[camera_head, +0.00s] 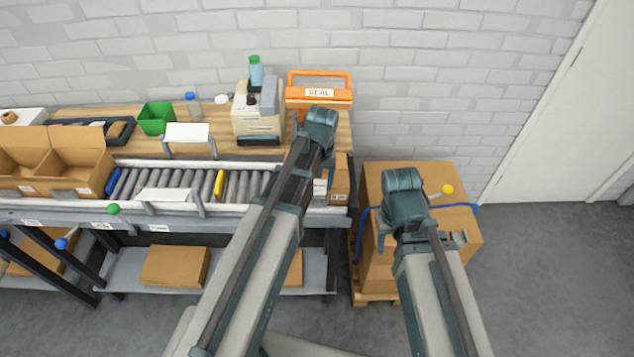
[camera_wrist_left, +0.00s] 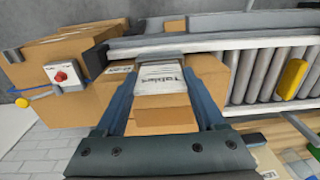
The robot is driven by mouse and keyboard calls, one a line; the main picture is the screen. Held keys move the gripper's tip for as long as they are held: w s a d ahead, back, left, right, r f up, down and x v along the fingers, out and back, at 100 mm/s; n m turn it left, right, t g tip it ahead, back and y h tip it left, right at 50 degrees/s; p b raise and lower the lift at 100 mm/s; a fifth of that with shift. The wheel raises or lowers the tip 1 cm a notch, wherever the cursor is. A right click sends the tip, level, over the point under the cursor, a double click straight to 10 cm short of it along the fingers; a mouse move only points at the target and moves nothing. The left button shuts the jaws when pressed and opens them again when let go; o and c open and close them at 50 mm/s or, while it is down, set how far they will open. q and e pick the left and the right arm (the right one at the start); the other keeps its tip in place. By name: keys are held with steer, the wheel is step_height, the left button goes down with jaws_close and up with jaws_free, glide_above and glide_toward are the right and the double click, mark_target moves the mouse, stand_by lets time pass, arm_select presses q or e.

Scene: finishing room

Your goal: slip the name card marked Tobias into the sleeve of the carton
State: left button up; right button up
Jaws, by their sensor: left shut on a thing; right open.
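My left gripper (camera_wrist_left: 160,88) is shut on the white name card (camera_wrist_left: 160,78), whose printed name looks like Tobias in the left wrist view. The card is between the two blue-grey fingers, in front of the brown carton (camera_wrist_left: 208,72). The carton also shows in the head view (camera_head: 340,180) at the right end of the conveyor, partly hidden by my left arm. I cannot tell whether the card touches the sleeve, which I cannot make out clearly. My right gripper (camera_head: 421,240) is open above the large cartons at right, largely covered by its own arm.
The roller conveyor (camera_head: 230,184) runs left from the carton, with an open box (camera_head: 75,165) at its far left. Behind it, a wooden bench holds a green bin (camera_head: 155,118), a beige machine (camera_head: 256,120) and an orange SEAL device (camera_head: 319,95). Large cartons (camera_head: 450,185) stand on a pallet at right.

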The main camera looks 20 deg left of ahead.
arm_select(q)
steer(key=o, duration=1.3)
steer(key=shift+r, duration=0.15)
steer(key=shift+r+p, duration=0.95)
steer(key=shift+p, duration=0.15)
step_height(320, 180, up, 6)
steer(key=p, duration=0.6)
